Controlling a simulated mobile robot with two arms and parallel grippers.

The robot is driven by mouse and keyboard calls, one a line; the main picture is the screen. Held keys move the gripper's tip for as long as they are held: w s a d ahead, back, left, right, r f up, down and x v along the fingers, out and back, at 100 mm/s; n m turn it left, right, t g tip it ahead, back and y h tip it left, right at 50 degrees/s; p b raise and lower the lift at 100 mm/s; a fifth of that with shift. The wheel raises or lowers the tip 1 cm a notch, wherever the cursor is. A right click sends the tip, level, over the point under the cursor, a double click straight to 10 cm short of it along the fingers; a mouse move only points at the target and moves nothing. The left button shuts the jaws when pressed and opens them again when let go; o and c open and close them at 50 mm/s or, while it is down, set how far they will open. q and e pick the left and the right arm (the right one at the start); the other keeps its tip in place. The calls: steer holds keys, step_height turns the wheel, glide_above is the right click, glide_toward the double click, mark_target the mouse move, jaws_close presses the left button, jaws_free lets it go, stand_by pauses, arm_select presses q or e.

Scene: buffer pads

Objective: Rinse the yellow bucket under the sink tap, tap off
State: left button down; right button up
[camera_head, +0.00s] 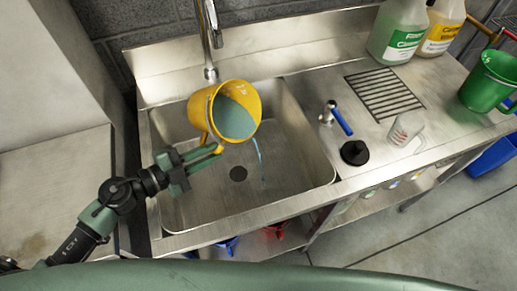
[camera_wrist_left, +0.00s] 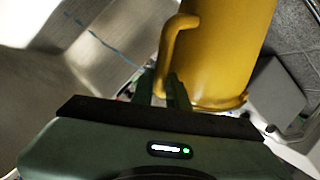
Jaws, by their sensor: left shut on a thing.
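The yellow bucket (camera_head: 212,104) is held tilted over the sink basin (camera_head: 290,150), its mouth turned to the right. Bluish liquid shows inside it, and a thin blue stream runs from its lip toward the basin floor. My left gripper (camera_head: 207,155) is shut on the bucket's handle at its lower left. The left wrist view also shows the gripper (camera_wrist_left: 172,90) at the handle of the yellow bucket (camera_wrist_left: 222,50). The tap (camera_head: 208,40) hangs just above the bucket; no water shows coming from it. My right gripper is not in view.
A small tap with a blue lever (camera_head: 341,122), a black round piece (camera_head: 355,152) and a clear measuring cup (camera_head: 405,130) stand right of the basin. A green bucket (camera_head: 490,82) and cleaner bottles (camera_head: 400,30) stand farther right. A drain grate (camera_head: 385,93) is clear.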

arm_select(q)
steer(key=shift+f+m+b, duration=0.5)
steer(key=shift+f+b, duration=0.05)
steer(key=shift+f, duration=0.05)
stand_by(0.3)
steer(key=shift+r+t+y+p, duration=0.15)
steer(key=shift+t+y+p, duration=0.15)
steer(key=shift+p, duration=0.1)
